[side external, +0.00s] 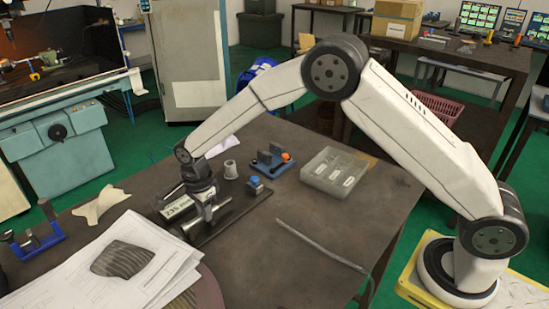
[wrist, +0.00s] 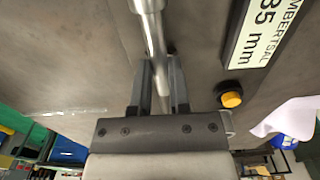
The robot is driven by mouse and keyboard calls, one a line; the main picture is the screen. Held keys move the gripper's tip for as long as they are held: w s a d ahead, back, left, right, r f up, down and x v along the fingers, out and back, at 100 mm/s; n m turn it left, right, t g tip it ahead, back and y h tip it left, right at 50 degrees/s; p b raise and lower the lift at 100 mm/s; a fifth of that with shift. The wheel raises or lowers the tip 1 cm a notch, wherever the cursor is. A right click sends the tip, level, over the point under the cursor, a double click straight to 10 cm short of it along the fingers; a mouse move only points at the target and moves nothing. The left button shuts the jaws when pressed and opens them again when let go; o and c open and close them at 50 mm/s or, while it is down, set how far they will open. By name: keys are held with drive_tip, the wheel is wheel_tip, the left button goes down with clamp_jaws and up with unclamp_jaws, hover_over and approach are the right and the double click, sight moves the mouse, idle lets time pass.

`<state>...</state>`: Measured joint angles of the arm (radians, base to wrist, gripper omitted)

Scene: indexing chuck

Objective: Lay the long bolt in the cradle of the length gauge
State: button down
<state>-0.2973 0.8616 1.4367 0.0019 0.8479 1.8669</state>
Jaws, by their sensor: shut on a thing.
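My gripper (side external: 205,207) points down, low over the table. In the wrist view its two dark fingers (wrist: 160,85) are shut on the long bolt (wrist: 155,45), a bright metal rod with a thicker end at the top edge. In the side view the bolt (side external: 218,207) shows as a silver bar at the fingertips, above a dark base plate. I cannot tell whether it touches anything below. A blue stand with dark uprights (side external: 31,241) is at the far left. Which one is the length gauge is unclear.
A clear-lidded box (side external: 339,171), a small cup (side external: 230,169), papers (side external: 125,265) and a thin rod (side external: 322,245) lie around. The front right tabletop is mostly clear.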

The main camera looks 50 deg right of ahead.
drive_tip(key=shift+f, duration=0.55)
idle(0.8)
drive_tip(key=c, duration=0.5)
unclamp_jaws()
drive_tip(key=shift+f, duration=0.1)
drive_tip(key=shift+r, duration=4.05)
drive_tip(key=shift+s+d+n, duration=0.25)
drive_tip(key=shift+d+n, duration=0.05)
drive_tip(key=shift+d, duration=0.1)
drive_tip(key=s+d+n+t, duration=0.1)
drive_tip(key=s+d+n, duration=0.6)
drive_tip(key=s, duration=0.4)
drive_tip(key=s+d+n+t, duration=0.1)
drive_tip(key=s+d+n, duration=0.7)
drive_tip(key=s+n, duration=0.2)
drive_tip(key=shift+s+r+t, duration=0.2)
drive_tip(key=shift+s+t, duration=0.1)
drive_tip(key=shift+s, duration=0.4)
